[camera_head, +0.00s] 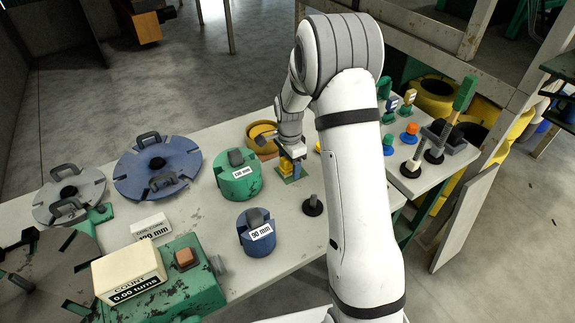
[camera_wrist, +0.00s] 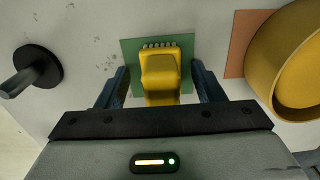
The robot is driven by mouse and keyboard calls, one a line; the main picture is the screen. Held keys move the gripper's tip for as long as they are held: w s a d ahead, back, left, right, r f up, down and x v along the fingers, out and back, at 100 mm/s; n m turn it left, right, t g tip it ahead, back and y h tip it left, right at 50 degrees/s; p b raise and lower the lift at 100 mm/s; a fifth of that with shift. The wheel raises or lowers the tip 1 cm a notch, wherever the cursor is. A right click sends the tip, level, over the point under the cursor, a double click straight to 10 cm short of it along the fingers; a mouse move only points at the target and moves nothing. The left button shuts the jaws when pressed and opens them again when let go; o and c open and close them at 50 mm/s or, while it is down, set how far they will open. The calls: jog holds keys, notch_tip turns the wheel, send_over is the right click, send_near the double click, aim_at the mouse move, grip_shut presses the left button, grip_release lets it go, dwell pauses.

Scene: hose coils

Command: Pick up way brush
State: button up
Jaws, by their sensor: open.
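The way brush (camera_wrist: 160,72), a yellow block with a row of pale bristle tufts at its far edge, sits on a green square pad (camera_wrist: 130,52). In the head view the brush (camera_head: 286,168) is partly hidden under my wrist. My gripper (camera_wrist: 161,82) is open, with one dark finger on each side of the brush. A gap shows between the fingers and the brush, and its near end is hidden by the gripper body. In the head view my gripper (camera_head: 291,158) points down over the green pad (camera_head: 291,179).
A yellow round container (camera_wrist: 290,60) on an orange pad stands close on the right in the wrist view. A black post on a round base (camera_head: 312,206) stands nearby. A green 130 mm drum (camera_head: 238,181) and a blue 90 mm drum (camera_head: 256,240) are to the left.

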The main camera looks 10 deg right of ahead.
jog(key=shift+c, duration=0.2)
jog(key=c, duration=1.1)
jog(key=shift+o, duration=0.2)
jog(key=shift+r, duration=0.1)
notch_tip(320, 180, up, 10)
jog(key=shift+f+b, duration=0.1)
jog(key=shift+b, duration=0.55)
jog(key=o, duration=0.4)
jog(key=shift+c, duration=1.3)
